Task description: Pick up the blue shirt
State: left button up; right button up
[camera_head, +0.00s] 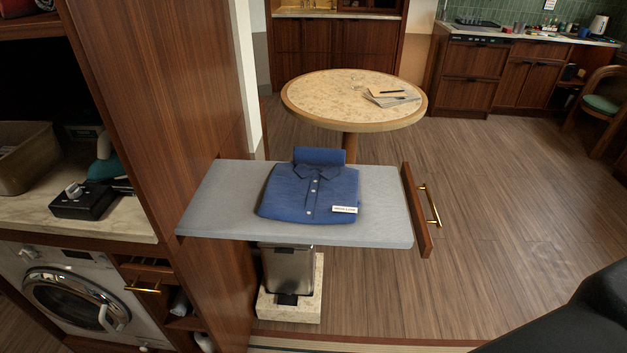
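The blue shirt (290,197) lies neatly folded on a grey pull-out board (385,205) in the head view. Its collar is toward the back, pale buttons run down its front, and a small white label (344,209) sits at its lower right. The shirt lies flat, with nothing on top of it. Neither of my grippers is in view. A dark, blurred part at the bottom right corner may be part of my own body.
The board juts from a tall wooden cabinet (165,120) and ends in a wooden front with a brass handle (430,205). A metal bin (288,270) stands beneath. A round table (335,98) stands behind. Floor to the right is clear.

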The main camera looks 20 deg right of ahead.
aim_at(316, 187)
jog(key=k+l, duration=0.1)
jog(key=l, duration=1.2)
jog(key=k+l+z, duration=0.1)
jog(key=l, duration=0.6)
jog(key=k, duration=0.05)
